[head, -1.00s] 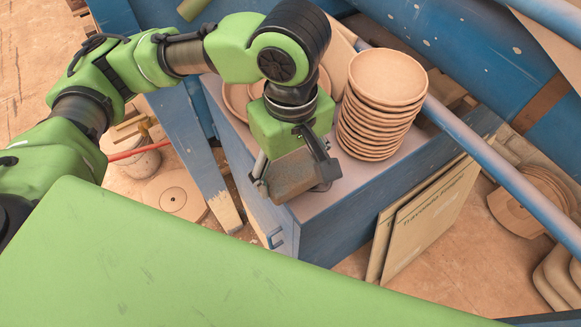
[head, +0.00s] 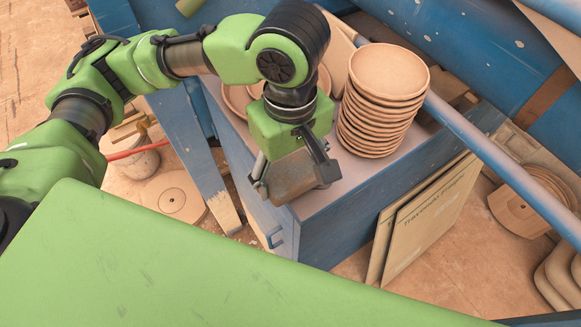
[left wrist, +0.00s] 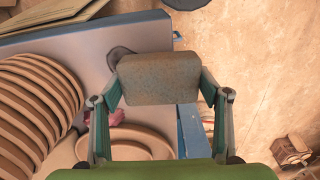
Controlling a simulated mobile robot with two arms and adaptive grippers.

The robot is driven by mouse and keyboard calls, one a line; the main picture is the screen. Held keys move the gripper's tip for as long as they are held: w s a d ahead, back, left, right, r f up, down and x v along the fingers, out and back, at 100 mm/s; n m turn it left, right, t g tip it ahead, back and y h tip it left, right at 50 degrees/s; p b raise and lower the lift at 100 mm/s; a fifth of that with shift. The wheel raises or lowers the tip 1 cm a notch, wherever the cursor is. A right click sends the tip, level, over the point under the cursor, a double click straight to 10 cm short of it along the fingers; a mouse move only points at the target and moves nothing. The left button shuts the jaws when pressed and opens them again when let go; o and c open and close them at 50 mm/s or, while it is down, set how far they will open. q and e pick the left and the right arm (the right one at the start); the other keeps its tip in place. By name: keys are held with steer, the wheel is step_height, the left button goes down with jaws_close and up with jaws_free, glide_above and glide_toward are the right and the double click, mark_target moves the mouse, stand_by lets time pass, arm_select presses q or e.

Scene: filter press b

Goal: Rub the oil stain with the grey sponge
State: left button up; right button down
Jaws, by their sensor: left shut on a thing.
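My left gripper (head: 293,178) is shut on the grey sponge (head: 290,176), low over the front end of the blue cabinet's light top (head: 335,186). In the left wrist view the sponge (left wrist: 160,80) is a worn grey-brown block between both fingers. A dark patch that looks like the oil stain (left wrist: 117,55) shows on the top, beside the sponge and partly hidden behind it. I cannot tell whether the sponge touches the surface. In the head view the sponge and gripper hide most of the stain. My right gripper is not in view.
A tall stack of clay-coloured dishes (head: 385,100) stands close to the right of my left gripper. Round plates (left wrist: 140,140) lie behind it on the top. A blue rail (head: 500,165) slants across the right. Boards (head: 430,215) lean against the cabinet.

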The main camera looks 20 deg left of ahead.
arm_select(q)
steer(key=shift+f, duration=0.8)
